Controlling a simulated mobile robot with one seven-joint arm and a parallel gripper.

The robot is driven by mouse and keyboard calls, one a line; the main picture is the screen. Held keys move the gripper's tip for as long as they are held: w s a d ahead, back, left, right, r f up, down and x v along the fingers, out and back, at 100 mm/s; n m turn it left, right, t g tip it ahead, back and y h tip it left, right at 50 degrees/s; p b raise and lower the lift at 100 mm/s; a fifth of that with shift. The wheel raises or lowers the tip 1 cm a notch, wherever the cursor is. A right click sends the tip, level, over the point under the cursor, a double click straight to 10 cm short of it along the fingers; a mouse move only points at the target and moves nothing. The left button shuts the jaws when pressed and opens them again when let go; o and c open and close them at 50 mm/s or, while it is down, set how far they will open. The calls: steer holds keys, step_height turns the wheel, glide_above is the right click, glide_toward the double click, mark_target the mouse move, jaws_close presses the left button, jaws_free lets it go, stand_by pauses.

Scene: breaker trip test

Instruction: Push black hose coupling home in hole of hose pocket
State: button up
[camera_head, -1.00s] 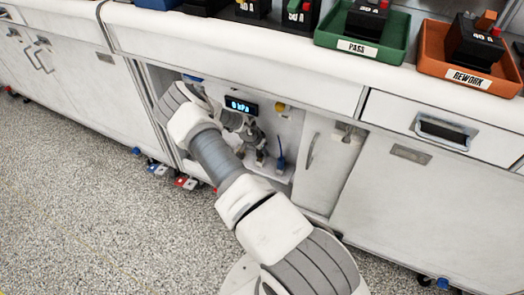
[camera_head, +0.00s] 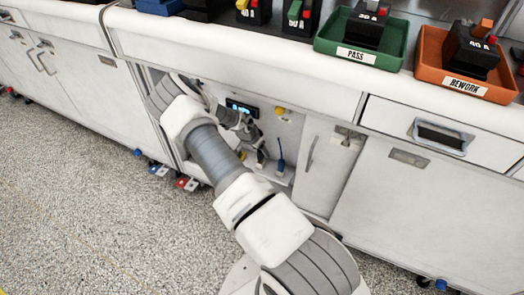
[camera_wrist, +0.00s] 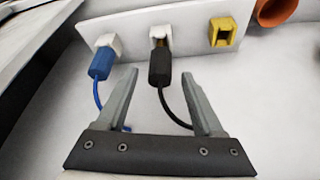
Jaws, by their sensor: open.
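In the wrist view a black hose coupling (camera_wrist: 159,66) with a black hose sits at the mouth of the middle hose pocket (camera_wrist: 158,36) on a pale panel. In the head view my gripper (camera_head: 258,158) is inside the open cabinet bay, small and partly hidden by my arm.
A blue coupling (camera_wrist: 101,62) sits in a white pocket to the left. A yellow pocket (camera_wrist: 223,33) is empty at the right. An orange round opening (camera_wrist: 273,12) is beyond it. The bay has a lit display (camera_head: 242,107); a cabinet door (camera_head: 318,160) stands to its right.

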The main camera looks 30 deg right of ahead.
steer(key=v, duration=0.3)
steer(key=shift+a+r+p, duration=0.1)
steer(key=shift+p, duration=0.3)
